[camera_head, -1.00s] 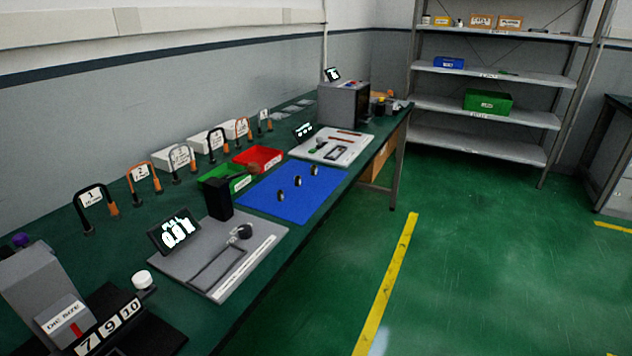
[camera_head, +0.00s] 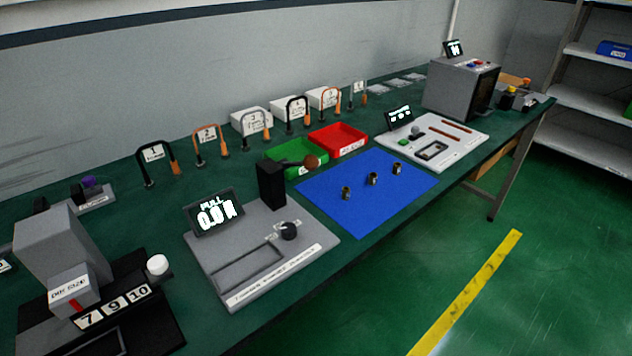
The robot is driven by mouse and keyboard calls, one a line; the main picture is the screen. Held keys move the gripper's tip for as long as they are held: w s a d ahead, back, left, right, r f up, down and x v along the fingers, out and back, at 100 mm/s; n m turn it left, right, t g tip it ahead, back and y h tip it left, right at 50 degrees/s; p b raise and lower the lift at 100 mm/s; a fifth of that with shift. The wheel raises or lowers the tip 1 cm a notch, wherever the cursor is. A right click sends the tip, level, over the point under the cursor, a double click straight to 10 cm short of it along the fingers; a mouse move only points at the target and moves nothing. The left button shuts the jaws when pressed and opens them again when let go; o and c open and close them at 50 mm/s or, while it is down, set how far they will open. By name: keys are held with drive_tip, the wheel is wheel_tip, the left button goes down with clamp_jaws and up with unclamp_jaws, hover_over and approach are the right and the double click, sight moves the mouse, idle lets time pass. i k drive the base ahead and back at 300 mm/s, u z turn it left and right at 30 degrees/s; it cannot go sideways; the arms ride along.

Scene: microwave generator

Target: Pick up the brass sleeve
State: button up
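Three small metallic sleeves stand upright on the blue mat (camera_head: 330,208) on the green bench. The left sleeve (camera_head: 346,193), the middle sleeve (camera_head: 372,179) and the right sleeve (camera_head: 397,168) form a slanting row, apart from each other. They look brownish-grey with dark parts; at this size I cannot tell which one is brass. My gripper and arm are not in view.
A grey pull-test plate (camera_head: 215,265) with a display and black post lies left of the mat. Green (camera_head: 283,157) and red (camera_head: 338,141) bins stand behind it. A white tray (camera_head: 468,146) with parts and a grey box machine (camera_head: 450,88) are to the right. Floor beyond the front edge is clear.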

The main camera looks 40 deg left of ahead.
sight(346, 191)
drive_tip(key=u, duration=0.8)
drive_tip(key=i, duration=0.85)
drive_tip(key=u, duration=0.8)
